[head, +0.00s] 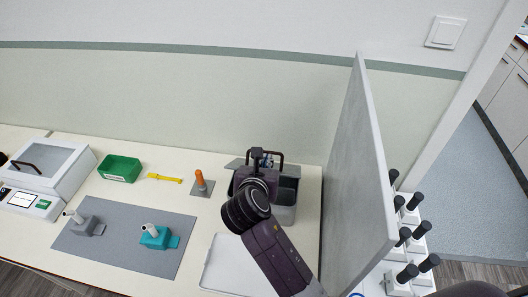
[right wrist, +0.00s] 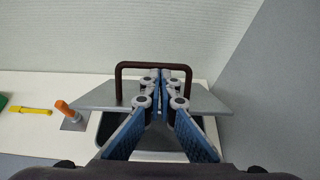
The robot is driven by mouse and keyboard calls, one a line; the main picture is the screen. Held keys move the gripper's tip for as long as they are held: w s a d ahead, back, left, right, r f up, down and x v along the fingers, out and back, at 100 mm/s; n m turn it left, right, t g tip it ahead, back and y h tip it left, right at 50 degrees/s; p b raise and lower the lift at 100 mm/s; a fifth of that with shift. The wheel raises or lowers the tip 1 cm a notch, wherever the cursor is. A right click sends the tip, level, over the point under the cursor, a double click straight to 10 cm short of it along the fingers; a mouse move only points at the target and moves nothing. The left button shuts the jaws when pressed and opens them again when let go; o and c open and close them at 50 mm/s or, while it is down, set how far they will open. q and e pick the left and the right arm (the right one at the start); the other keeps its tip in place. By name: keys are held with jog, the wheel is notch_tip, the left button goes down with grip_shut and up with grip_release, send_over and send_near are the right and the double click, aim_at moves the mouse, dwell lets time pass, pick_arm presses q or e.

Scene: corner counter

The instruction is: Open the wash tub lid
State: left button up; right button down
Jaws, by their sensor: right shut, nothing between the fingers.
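The grey wash tub (head: 286,214) stands on the counter just left of the upright grey panel. Its dark inside shows, also in the right wrist view (right wrist: 105,126). The grey lid (right wrist: 98,98) is off the opening at the tub's back, seemingly tilted; its exact angle is unclear. Its dark brown handle (right wrist: 154,64) shows at the top, also in the head view (head: 281,156). My right gripper (right wrist: 161,76) is shut and empty, over the tub with its fingertips in front of the handle. I cannot tell whether they touch it. My left gripper is not in view.
The grey panel (head: 352,185) rises close to the right of my right arm. Left of the tub are an orange-handled tool (head: 199,180), a yellow tool (head: 165,178) and a green bin (head: 120,168). A white tray (head: 220,265) lies in front. A grey mat (head: 120,245) holds two small devices.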

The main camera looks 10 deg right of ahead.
jog(key=shift+f, duration=0.1)
jog(key=shift+w+d+r, duration=0.25)
jog(key=shift+w+r, duration=0.25)
jog(key=shift+r, duration=0.05)
jog(key=shift+w+d+r, duration=0.1)
jog(key=shift+w+r, duration=0.05)
jog(key=shift+w, duration=0.1)
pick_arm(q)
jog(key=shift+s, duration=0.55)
